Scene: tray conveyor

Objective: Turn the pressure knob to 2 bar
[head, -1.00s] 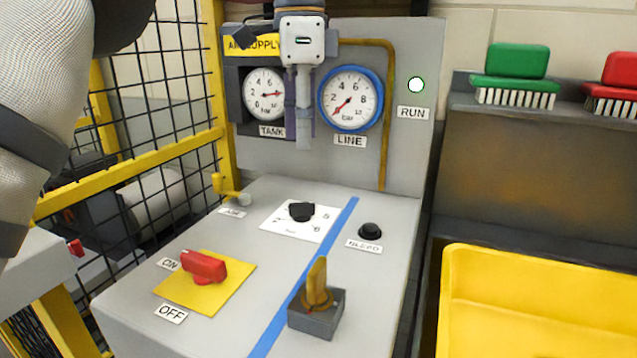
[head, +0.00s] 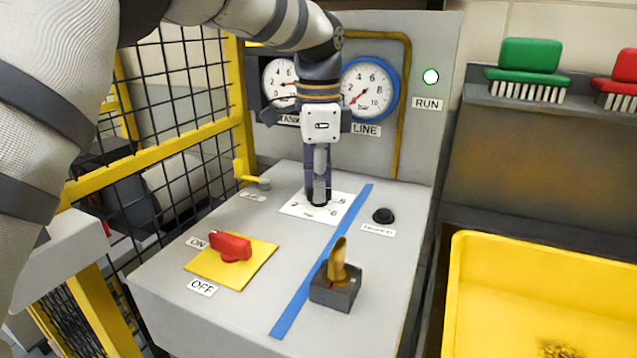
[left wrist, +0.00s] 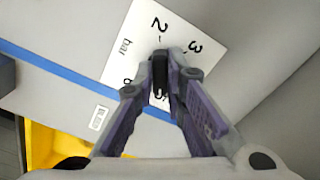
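The pressure knob (head: 319,199) is a small black knob on a white scale plate (head: 294,207) on the sloping grey panel top. My left gripper (head: 318,190) points down over it, fingertips at the knob. In the left wrist view the fingertips (left wrist: 164,75) sit close on both sides of the black knob (left wrist: 160,80), near the printed 2 and 3. The fingers cover part of the scale and the knob's pointing direction is unclear. The blue-rimmed LINE gauge (head: 371,88) shows its needle toward the lower left, near zero. My right gripper is not in view.
A red ON/OFF switch (head: 231,246) on a yellow plate, a brass-coloured lever (head: 338,262) on a grey block, and a black button (head: 383,215) stand around the knob. A yellow mesh fence (head: 160,150) is at left, a yellow bin (head: 455,300) at right.

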